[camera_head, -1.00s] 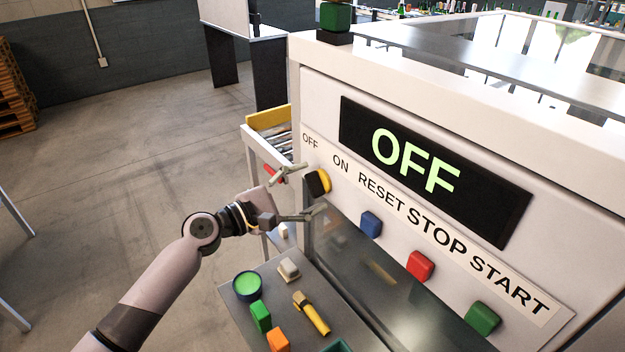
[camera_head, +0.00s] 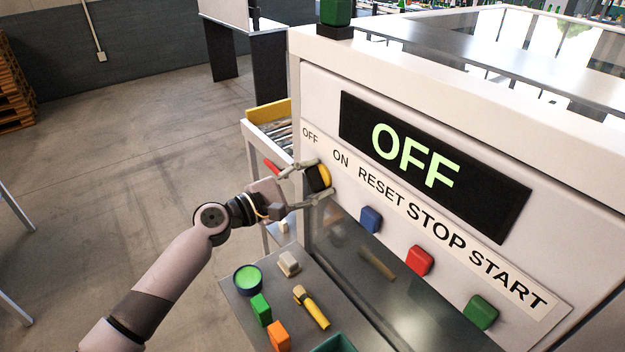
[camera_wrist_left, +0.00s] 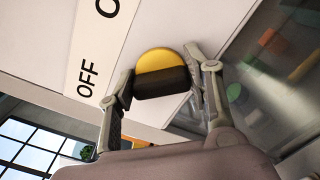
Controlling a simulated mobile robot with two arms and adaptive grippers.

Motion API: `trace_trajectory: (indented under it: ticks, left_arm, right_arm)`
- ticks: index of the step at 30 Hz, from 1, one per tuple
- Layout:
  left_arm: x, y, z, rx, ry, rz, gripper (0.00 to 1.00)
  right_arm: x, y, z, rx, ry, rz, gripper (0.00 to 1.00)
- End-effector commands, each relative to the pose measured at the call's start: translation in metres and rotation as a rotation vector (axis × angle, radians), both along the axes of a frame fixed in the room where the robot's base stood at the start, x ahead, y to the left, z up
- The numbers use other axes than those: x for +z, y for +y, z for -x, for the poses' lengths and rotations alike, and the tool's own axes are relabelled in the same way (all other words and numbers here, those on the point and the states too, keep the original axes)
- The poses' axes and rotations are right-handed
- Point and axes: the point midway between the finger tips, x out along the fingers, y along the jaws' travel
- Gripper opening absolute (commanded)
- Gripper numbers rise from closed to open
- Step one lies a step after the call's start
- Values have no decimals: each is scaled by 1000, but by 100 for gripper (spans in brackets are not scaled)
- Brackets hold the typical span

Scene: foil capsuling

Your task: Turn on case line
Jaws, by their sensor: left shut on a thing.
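The white case line machine (camera_head: 312,92) carries a black display (camera_head: 435,170) reading OFF in green letters. A yellow and black rotary switch (camera_head: 325,175) sits below the OFF and ON labels. My left gripper (camera_head: 318,181) is shut on the switch, with one finger on each side of its black grip. The left wrist view shows the yellow disc and black grip of the switch (camera_wrist_left: 160,66) between the two fingers (camera_wrist_left: 160,85). My right gripper is in neither view.
Blue reset (camera_head: 371,220), red stop (camera_head: 420,260) and green start (camera_head: 481,312) buttons run down the panel to the right. A grey shelf (camera_head: 330,290) below holds small coloured blocks, a green-topped cup (camera_head: 247,281) and a yellow-handled tool (camera_head: 312,308). Open floor lies left.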

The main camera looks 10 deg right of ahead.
Motion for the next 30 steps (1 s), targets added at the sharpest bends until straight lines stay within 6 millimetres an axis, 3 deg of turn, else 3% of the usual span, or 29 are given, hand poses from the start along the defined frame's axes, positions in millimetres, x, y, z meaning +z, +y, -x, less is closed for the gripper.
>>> trace_trajectory:
  ticks: [7, 17, 30]
  left_arm:
    - [-1, 0, 0, -1, 1, -1, 18]
    - [-4, 0, 1, -3, -50, -22, 18]
    - [-9, -1, 2, -2, -367, -150, 18]
  right_arm:
    - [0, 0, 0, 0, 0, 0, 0]
    - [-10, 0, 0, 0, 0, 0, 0]
    - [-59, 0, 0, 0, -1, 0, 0]
